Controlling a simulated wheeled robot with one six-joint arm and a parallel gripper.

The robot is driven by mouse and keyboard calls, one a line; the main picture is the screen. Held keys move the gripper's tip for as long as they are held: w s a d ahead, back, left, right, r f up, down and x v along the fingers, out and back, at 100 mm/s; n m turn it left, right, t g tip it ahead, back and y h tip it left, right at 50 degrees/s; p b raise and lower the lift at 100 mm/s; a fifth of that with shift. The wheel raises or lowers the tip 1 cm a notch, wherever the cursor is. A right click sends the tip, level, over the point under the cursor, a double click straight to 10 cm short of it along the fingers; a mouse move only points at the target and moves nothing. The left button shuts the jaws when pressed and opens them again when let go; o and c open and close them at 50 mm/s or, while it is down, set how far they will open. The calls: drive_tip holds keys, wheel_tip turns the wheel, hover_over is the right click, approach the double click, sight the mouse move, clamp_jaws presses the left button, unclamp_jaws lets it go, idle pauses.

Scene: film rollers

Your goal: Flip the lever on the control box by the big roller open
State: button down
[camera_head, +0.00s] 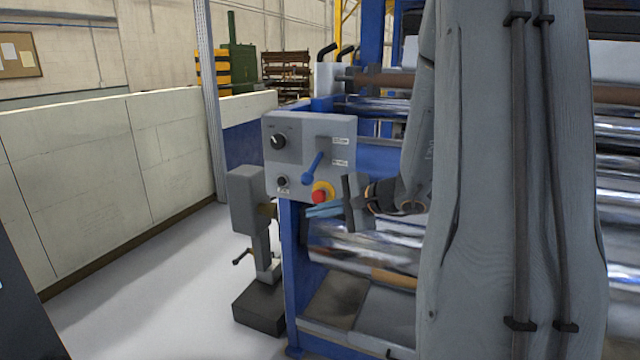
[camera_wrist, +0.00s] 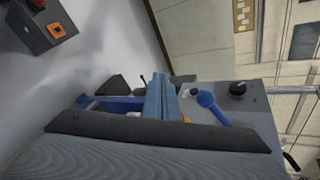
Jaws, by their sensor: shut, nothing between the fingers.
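The grey control box (camera_head: 290,133) is mounted on the blue frame left of the rollers. My gripper (camera_head: 308,211) is shut and empty, just below the box near the red emergency button (camera_head: 319,196), apart from the lever. In the wrist view the closed blue fingers (camera_wrist: 161,95) point toward the box, and the lever (camera_wrist: 212,106) shows to their right. My arm hides much of the rollers.
A black dial (camera_head: 278,142) and a small black knob (camera_head: 281,181) are on the box's left side. A grey post device (camera_head: 258,230) stands on the floor left of the frame. Shiny rollers (camera_head: 365,250) lie below and behind my gripper. Open floor (camera_head: 160,280) is at left.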

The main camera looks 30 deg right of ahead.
sight(312, 169)
drive_tip(key=w+d+r+m+t+h, duration=0.2)
drive_tip(key=d+r+m+t+h, duration=0.1)
drive_tip(key=d, duration=0.8)
drive_tip(key=shift+w+d+r+m+t, duration=0.15)
drive_tip(key=shift+d+r+m+t, duration=0.05)
drive_tip(key=shift+r+m+t, duration=0.2)
drive_tip(key=w+a+p, duration=0.5)
drive_tip(key=w+p, duration=0.1)
drive_tip(key=w, duration=0.2)
drive_tip(key=shift+f, duration=0.35)
